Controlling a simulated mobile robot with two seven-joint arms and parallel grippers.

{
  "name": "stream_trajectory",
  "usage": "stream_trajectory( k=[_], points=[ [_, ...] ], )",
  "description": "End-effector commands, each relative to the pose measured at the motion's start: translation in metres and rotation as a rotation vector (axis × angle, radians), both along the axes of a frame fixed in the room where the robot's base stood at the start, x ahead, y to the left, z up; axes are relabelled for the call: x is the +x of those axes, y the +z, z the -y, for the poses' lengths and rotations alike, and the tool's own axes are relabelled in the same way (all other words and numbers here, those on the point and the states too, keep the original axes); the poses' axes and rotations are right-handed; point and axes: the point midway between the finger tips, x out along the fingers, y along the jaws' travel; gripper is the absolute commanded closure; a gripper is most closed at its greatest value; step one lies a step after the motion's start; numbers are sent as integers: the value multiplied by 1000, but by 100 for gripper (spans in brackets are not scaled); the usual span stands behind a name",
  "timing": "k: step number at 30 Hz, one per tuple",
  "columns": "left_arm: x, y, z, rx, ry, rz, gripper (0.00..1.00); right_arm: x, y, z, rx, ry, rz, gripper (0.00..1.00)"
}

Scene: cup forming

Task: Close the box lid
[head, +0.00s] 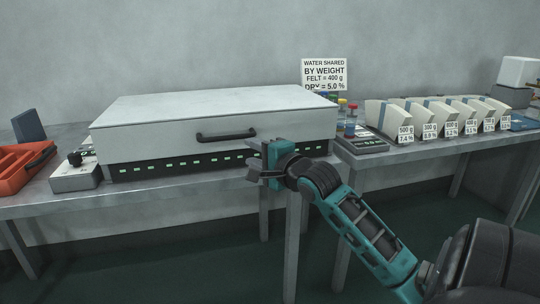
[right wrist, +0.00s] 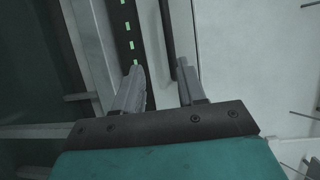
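The box is a wide, low case with a pale grey-white lid (head: 210,107) over a black base (head: 180,168) with a row of green lights. The lid lies flat and looks level on the base; whether a small gap is left I cannot tell. A black bar handle (head: 226,136) is on the lid's front. My right gripper (head: 258,168) is in front of the box's right part, below and right of the handle. In the right wrist view its fingers (right wrist: 159,68) are apart and empty, with the dark handle bar (right wrist: 167,25) beyond the tips. My left gripper is out of view.
A red tray (head: 20,165) and a small grey device (head: 75,172) stand left of the box. To the right are a scale (head: 362,143), small bottles, a sign (head: 324,74) and several labelled pale holders (head: 440,115). Space in front of the table is clear.

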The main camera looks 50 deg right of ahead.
Motion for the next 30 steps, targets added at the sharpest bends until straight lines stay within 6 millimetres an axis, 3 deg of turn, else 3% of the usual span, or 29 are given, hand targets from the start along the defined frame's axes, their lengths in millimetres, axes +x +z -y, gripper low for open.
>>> stream_trajectory(
  k=[6,12,30],
  points=[
    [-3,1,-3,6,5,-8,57,-37,4,-6,0,0,-1,60],
    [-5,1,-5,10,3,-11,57,-54,5,-9,0,0,1,60],
    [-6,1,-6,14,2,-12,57,-57,5,-9,-1,0,3,60]
  ],
)
